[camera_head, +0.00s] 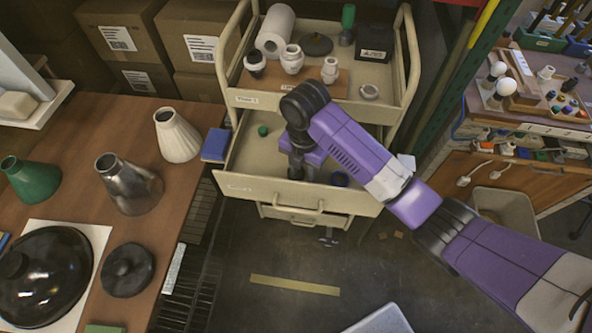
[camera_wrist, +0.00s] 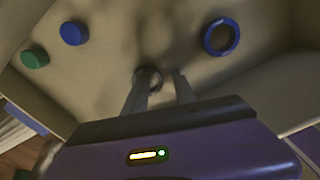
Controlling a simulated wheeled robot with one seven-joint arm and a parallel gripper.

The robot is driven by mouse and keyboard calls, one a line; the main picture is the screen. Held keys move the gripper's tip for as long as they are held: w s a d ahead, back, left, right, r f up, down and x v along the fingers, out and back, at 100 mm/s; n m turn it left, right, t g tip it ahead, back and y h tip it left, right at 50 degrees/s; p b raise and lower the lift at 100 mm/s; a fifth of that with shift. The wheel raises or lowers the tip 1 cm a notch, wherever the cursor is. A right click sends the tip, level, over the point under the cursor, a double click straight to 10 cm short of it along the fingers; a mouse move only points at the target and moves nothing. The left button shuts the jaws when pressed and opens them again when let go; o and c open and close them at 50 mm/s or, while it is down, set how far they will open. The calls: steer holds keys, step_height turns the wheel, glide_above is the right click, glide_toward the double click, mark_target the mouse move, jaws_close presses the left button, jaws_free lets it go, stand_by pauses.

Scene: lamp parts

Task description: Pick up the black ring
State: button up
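The black ring (camera_wrist: 153,73) lies on the floor of the open drawer (camera_head: 240,185), at the fingertips of my gripper (camera_wrist: 162,76) in the wrist view. The left finger covers part of it. The two fingers stand apart with a gap between them, and the ring is not clearly clamped. I cannot tell whether a finger touches it or how high the tips are above the drawer floor. In the head view my gripper (camera_head: 296,172) reaches down into the drawer and hides the black ring.
A blue ring (camera_wrist: 221,37), a blue cap (camera_wrist: 74,33) and a green cap (camera_wrist: 35,58) lie apart in the drawer. Drawer walls surround my gripper. The cart's top shelf (camera_head: 262,99) behind holds vases and a paper roll. A table (camera_head: 185,190) with lampshades stands left.

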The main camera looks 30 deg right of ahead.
steer(key=shift+f, duration=0.25)
jaws_close()
steer(key=shift+r, duration=0.15)
